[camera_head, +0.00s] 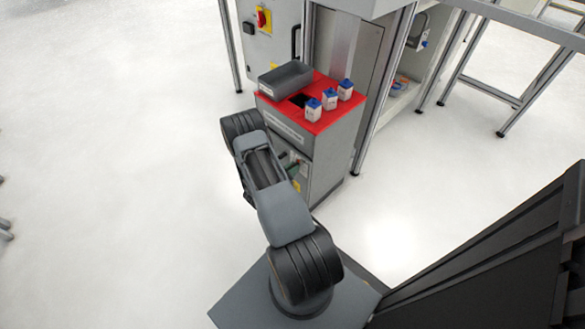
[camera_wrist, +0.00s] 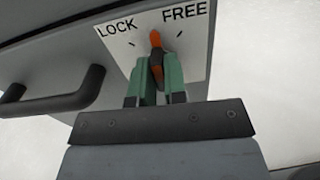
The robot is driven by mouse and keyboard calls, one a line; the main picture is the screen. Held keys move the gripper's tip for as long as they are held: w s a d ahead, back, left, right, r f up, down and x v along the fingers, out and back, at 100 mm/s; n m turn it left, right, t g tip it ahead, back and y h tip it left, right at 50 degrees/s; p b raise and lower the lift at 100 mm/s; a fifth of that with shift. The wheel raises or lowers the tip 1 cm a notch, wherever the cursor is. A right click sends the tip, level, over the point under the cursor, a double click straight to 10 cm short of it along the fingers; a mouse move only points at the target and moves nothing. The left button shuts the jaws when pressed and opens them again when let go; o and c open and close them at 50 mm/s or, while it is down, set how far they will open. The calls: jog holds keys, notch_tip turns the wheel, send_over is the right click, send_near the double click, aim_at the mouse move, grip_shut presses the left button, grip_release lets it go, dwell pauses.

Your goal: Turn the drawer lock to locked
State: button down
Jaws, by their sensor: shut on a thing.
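In the wrist view the lock knob (camera_wrist: 155,39) has an orange tip and a dark body. It sits on a white plate (camera_wrist: 196,58) marked LOCK at left and FREE at right. The orange tip points up, between the two tick marks. My gripper (camera_wrist: 156,68) has green fingers on either side of the knob and is shut on it, hiding its lower part. A dark drawer handle (camera_wrist: 60,103) is to the left. In the head view my gripper (camera_head: 297,167) is at the front of the grey cabinet (camera_head: 325,160), where my arm hides much of the front.
A metal frame post (camera_head: 383,90) stands close at the right. The pale floor (camera_head: 110,200) at left is clear.

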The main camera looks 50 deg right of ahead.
jog(key=n+p, duration=0.1)
jog(key=n, duration=0.8)
jog(key=shift+n, duration=0.3)
dwell(0.5)
jog(key=c, duration=1.2)
grip_release()
jog(key=shift+o, duration=0.2)
jog(key=shift+a, duration=0.1)
jog(key=w+a+p, duration=0.1)
jog(key=a+p, duration=0.2)
jog(key=a, duration=1)
jog(key=shift+a, duration=0.3)
